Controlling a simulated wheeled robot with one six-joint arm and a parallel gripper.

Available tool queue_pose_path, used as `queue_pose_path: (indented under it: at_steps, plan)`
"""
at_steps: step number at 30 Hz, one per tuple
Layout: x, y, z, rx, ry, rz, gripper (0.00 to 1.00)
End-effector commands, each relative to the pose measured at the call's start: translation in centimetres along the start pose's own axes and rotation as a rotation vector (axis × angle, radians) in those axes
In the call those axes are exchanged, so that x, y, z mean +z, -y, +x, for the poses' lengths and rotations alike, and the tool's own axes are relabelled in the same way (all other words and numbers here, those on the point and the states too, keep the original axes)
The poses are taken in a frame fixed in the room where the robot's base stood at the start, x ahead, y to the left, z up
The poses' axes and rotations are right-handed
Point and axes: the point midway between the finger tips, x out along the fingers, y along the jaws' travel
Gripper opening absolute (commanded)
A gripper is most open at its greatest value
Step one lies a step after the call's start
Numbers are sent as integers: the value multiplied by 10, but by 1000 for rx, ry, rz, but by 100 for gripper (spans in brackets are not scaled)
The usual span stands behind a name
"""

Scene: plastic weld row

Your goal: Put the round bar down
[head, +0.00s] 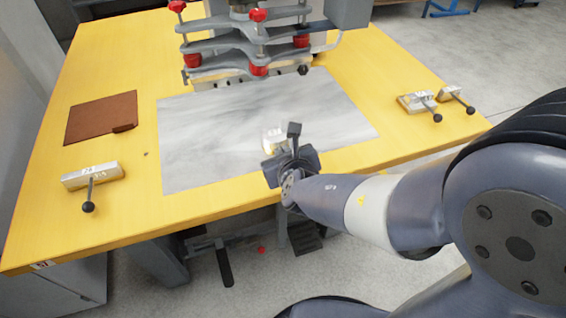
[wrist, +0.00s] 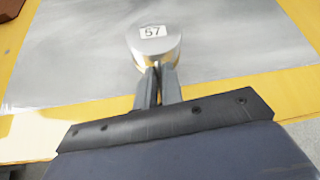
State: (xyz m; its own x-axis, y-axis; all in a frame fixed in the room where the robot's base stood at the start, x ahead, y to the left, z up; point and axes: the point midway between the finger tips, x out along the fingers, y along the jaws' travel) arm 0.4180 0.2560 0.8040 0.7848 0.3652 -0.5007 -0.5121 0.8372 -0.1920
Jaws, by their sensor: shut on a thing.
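The round bar (wrist: 153,40) is a short metallic cylinder with a white label reading 57 on its end, seen in the wrist view. My gripper (wrist: 157,72) is shut on its near side. In the head view the bar (head: 272,139) shows partly behind my gripper (head: 283,150), over the front part of the grey sheet (head: 210,130). My gripper and wrist hide much of it there. I cannot tell whether the bar touches the sheet.
The sheet lies on a yellow table (head: 130,215). A grey machine with red knobs (head: 258,45) stands at the back. A brown folder (head: 101,118) and a clamp block (head: 92,177) lie left; clamp blocks (head: 418,102) lie right. The sheet's left part is clear.

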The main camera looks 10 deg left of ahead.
Motion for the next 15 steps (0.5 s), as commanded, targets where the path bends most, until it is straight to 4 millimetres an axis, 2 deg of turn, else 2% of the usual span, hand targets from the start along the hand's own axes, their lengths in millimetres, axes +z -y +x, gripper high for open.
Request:
queue_pose_path:
  at_steps: [1,3,15]
  plan:
    - [-10,-2,6,-1,0,-2,0]
    - [-16,-4,10,0,0,-1,0]
    - [-19,-4,12,-1,3,0,0]
